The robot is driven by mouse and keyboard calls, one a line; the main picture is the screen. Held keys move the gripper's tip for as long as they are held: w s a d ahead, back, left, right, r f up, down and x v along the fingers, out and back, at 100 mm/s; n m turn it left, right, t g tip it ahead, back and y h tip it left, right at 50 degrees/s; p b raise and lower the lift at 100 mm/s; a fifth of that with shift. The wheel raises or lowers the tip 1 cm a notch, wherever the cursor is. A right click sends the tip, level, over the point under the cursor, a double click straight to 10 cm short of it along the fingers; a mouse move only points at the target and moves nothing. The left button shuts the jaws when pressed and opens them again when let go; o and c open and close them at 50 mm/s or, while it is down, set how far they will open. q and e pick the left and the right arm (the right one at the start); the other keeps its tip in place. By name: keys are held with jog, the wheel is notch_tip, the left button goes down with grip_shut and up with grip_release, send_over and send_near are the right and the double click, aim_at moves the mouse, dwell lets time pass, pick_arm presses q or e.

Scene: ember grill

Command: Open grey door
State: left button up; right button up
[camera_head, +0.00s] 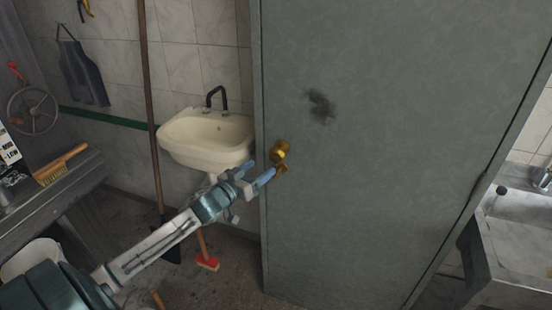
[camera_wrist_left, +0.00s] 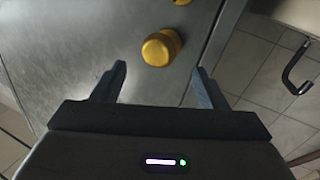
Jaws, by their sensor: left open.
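The grey door (camera_head: 375,130) stands upright in the middle of the head view and has a dark smudge on its face. A round brass knob (camera_head: 279,151) sits near its left edge, with a smaller brass piece just below. My left gripper (camera_head: 262,172) is open beside the knob, at its lower left. In the left wrist view, the yellow knob (camera_wrist_left: 161,47) lies beyond and between the fingers of the gripper (camera_wrist_left: 158,80), and the fingers are apart from it. The grey door (camera_wrist_left: 75,50) fills the left of that view. My right gripper is not in view.
A cream washbasin (camera_head: 208,138) with a black tap is on the tiled wall left of the door. A long brown pole (camera_head: 149,100) leans near it. A workbench with a brush (camera_head: 62,165) is at the left. A metal sink (camera_head: 522,240) is at the right.

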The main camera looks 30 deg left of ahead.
aim_at(274, 159)
pick_arm(q)
jog(key=w, duration=0.2)
jog(key=w+b, duration=0.1)
jog(key=w, duration=0.4)
jog(key=shift+d+b, duration=0.35)
jog(key=shift+b, duration=0.05)
jog(key=shift+w+d, duration=0.1)
jog(key=shift+w, duration=0.7)
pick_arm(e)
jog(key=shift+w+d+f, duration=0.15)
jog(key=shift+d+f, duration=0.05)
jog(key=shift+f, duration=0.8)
pick_arm(q)
jog(key=shift+r, duration=0.1)
jog(key=c, duration=1.4)
jog(key=shift+o, duration=0.2)
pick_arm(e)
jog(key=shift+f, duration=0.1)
